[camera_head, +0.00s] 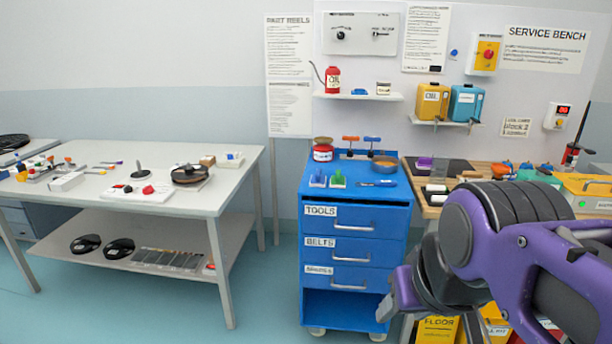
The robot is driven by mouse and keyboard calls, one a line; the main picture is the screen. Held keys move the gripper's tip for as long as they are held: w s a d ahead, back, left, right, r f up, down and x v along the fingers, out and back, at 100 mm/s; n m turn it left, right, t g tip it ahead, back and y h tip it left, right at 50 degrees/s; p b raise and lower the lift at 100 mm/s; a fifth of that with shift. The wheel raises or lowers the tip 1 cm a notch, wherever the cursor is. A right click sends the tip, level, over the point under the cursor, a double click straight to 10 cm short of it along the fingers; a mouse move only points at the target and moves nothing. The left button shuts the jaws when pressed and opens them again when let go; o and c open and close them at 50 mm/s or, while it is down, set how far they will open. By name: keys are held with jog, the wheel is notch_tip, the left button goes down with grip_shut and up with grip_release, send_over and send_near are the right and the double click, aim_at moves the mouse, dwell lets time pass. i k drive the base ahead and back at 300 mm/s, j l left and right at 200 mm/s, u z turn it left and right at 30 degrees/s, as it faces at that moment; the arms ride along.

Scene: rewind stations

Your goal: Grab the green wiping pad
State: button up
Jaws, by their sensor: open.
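A small green pad-like piece (338,179), which fits the green wiping pad, stands on top of the blue drawer cart (357,217), near its front left edge. A similar blue piece (318,179) is just to its left. Both are too small to see in detail. My gripper (394,300) is at the end of my purple arm, at the lower right, in front of the cart's right side. It is below the level of the cart top, well apart from the green piece. It is open, and I see nothing held in it.
A red-topped jar (323,149), an orange bowl (385,164) and small tools share the cart top. The cluttered wooden service bench (427,211) is to the right, partly behind my arm. A white table (117,186) stands left. Floor shows between table and cart.

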aim_at(338, 181)
jog(key=i+j+z, duration=0.2)
jog(key=i+j, duration=0.45)
jog(key=i, duration=0.15)
